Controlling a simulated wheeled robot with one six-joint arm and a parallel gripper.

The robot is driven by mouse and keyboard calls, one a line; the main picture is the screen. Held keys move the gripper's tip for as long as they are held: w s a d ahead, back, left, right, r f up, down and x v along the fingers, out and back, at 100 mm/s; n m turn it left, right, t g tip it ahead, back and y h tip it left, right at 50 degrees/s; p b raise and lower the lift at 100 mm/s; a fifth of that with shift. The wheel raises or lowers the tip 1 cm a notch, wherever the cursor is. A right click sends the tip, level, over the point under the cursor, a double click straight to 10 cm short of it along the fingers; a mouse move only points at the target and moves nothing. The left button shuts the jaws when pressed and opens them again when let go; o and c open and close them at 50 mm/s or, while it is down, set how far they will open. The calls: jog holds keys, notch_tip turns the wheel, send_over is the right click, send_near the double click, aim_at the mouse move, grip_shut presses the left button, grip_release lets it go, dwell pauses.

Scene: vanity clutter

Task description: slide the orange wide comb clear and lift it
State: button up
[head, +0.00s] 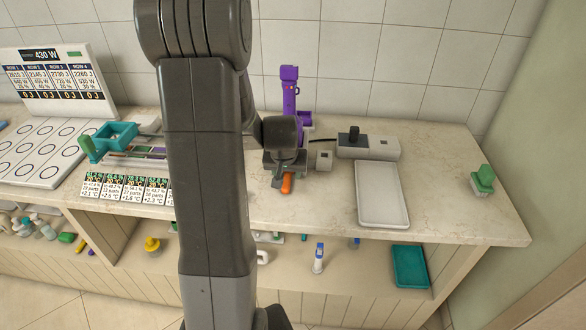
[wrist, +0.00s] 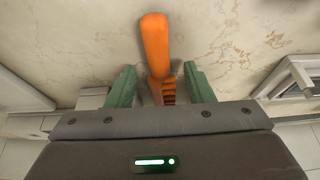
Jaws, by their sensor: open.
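The orange wide comb (wrist: 155,52) lies on the pale stone counter in the wrist view. Its rounded end points away from my gripper and its toothed part runs back between the fingers. In the head view only a short orange piece of the comb (head: 287,184) shows below my gripper. My gripper (wrist: 158,85) is open, with one green finger on each side of the comb. A gap shows between the comb and each finger. The rear of the comb is hidden by the gripper body, and my arm covers the counter to the left in the head view.
A white tray (head: 381,222) lies to the right of the comb. A grey-white box with a black knob (head: 368,147) and a purple stand (head: 290,92) are behind. A green-topped brush (head: 483,180) stands far right. The counter's front strip is clear.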

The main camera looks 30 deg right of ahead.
aim_at(283, 213)
jog(key=shift+w+d+f, duration=0.1)
jog(key=shift+w+f, duration=0.05)
jog(key=shift+f, duration=0.35)
grip_shut()
jog(key=shift+s+a+r+b, duration=0.1)
jog(key=shift+s+a+b, duration=0.5)
jog(key=shift+s+a, duration=0.9)
jog(key=shift+s+a+f+b, duration=0.1)
jog(key=shift+s+a+b, duration=0.55)
jog(key=shift+s, duration=1.6)
jog(key=shift+s+a+r+b, duration=0.1)
jog(key=shift+s+a+b, duration=0.4)
jog(key=shift+s+a, duration=1.05)
jog(key=shift+s+d, duration=0.3)
jog(key=shift+d, duration=0.05)
grip_release()
jog(key=p+v, duration=0.2)
jog(key=v, duration=1.2)
